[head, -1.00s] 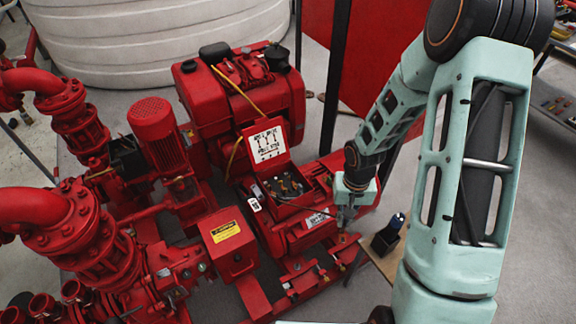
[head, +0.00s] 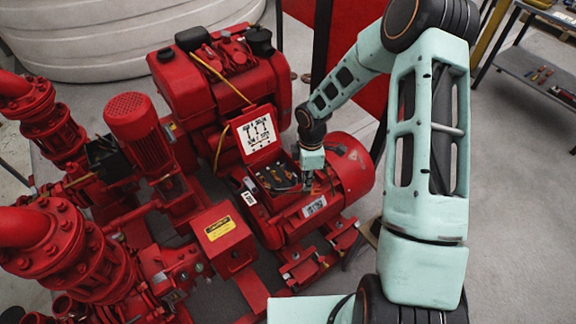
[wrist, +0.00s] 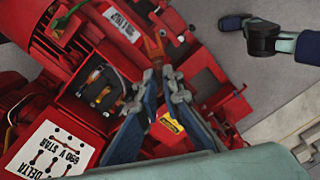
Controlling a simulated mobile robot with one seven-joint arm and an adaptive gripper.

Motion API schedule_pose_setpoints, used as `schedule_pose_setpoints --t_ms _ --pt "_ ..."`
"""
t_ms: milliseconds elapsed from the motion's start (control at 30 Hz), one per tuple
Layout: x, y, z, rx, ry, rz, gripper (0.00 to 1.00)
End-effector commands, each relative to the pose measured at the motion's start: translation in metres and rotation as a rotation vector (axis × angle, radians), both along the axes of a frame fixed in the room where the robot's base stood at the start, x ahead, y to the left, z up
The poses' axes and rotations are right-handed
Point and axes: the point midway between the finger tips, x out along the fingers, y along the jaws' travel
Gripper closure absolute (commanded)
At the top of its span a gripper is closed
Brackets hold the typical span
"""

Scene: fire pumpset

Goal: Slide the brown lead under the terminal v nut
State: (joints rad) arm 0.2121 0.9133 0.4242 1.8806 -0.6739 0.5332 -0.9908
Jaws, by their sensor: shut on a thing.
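The motor's open terminal box (head: 268,190) holds dark terminals and several short leads; in the wrist view the box (wrist: 70,98) lies left of my gripper. My gripper (wrist: 157,68) is shut on the brown lead (wrist: 154,46), whose orange-brown end sticks out past the fingertips. In the head view my gripper (head: 307,186) hangs at the right end of the box, and the lead is too small to make out. The terminal v nut cannot be told apart from the other terminals. The lead looks apart from the terminals in the wrist view.
The raised box lid with a white wiring label (head: 257,135) stands behind the box. The red motor (head: 345,170) lies to the right. A red box with a yellow label (head: 222,236) stands in front.

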Motion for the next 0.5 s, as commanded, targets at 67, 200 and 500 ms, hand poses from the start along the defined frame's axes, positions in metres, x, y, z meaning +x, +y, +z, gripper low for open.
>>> schedule_pose_setpoints --t_ms 67,200,500 --pt "0.008 0.007 -0.006 0.008 -0.001 0.163 1.0" --pt "0.021 0.017 -0.013 0.019 -0.005 0.456 1.0" --pt "0.05 0.036 -0.026 0.035 -0.018 1.068 1.0"
